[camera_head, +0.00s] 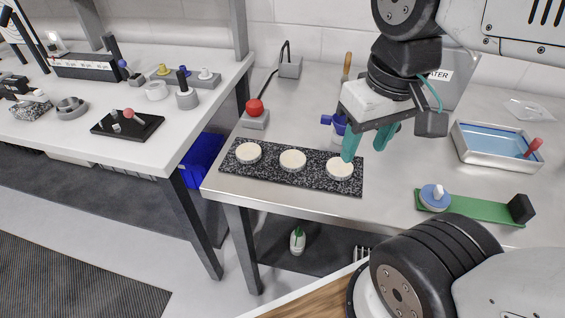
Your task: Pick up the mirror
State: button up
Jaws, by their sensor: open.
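Three pale round discs sit in a row on a black speckled slab (268,177) at the table's front: a left disc (248,152), a middle disc (292,160) and a right disc (340,169). I cannot tell for certain which thing is the mirror; these discs may be mirror blanks. My gripper (363,155) has teal fingers, spread apart and empty. It points down, over the slab's right end. Its left fingertip overlaps the far edge of the right disc in the picture; I cannot tell whether they touch.
A green bar (475,209) with a blue-topped white disc (434,197) and black block (521,209) lies right. Behind it is a metal tray (463,157). A red button (255,108) stands at left. A blue item (335,123) is close behind my gripper.

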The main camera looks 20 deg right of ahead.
aim_at(292, 160)
jog(key=u, duration=2.45)
jog(key=i, duration=2.05)
jog(key=z, duration=3.75)
